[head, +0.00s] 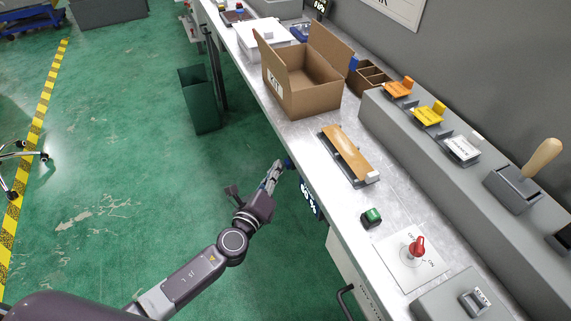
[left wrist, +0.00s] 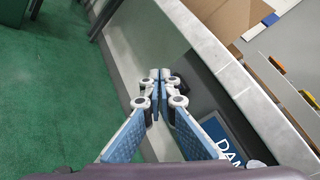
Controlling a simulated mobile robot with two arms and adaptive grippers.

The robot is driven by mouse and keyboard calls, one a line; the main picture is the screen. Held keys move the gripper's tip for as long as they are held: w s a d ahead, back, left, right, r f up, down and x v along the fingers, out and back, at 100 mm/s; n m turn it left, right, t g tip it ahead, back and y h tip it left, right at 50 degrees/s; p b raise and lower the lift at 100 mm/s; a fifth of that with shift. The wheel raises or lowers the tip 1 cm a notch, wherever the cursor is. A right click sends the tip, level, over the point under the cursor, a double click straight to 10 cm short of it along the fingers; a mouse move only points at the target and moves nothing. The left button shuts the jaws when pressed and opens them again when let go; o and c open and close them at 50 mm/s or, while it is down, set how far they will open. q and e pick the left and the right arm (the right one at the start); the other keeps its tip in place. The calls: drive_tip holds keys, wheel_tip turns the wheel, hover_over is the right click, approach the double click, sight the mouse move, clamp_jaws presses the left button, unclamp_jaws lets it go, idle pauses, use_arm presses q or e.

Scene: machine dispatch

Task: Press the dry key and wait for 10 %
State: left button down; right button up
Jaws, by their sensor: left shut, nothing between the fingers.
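A dark display (head: 310,199) on the bench front reads what looks like "60 %"; in the left wrist view a blue-framed display (left wrist: 225,140) shows letters starting "DAM", partly cut off by the gripper. I cannot make out a label reading dry on any key. My right gripper is not in view.
On the bench (head: 385,195) stand an open cardboard box (head: 305,95), a wooden board (head: 347,153), a green button (head: 371,217) and a red lever (head: 417,246). Orange (head: 398,89), yellow (head: 428,116) and white (head: 462,148) tags sit on the grey ledge. Green floor left is mostly clear.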

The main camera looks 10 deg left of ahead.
use_arm(q)
drive_tip(key=shift+w+d, duration=0.2)
drive_tip(key=shift+d, duration=0.15)
idle(0.3)
drive_tip(key=shift+s+a, duration=0.1)
drive_tip(key=shift+a, duration=0.05)
drive_tip(key=shift+s+a, duration=0.45)
drive_tip(key=shift+a, duration=0.2)
drive_tip(key=shift+s+a+b, duration=0.45)
drive_tip(key=shift+s+a, duration=0.25)
drive_tip(key=shift+a, duration=0.35)
drive_tip(key=shift+s+a+b, duration=0.4)
drive_tip(key=shift+s+a, duration=0.3)
drive_tip(key=shift+a, duration=0.35)
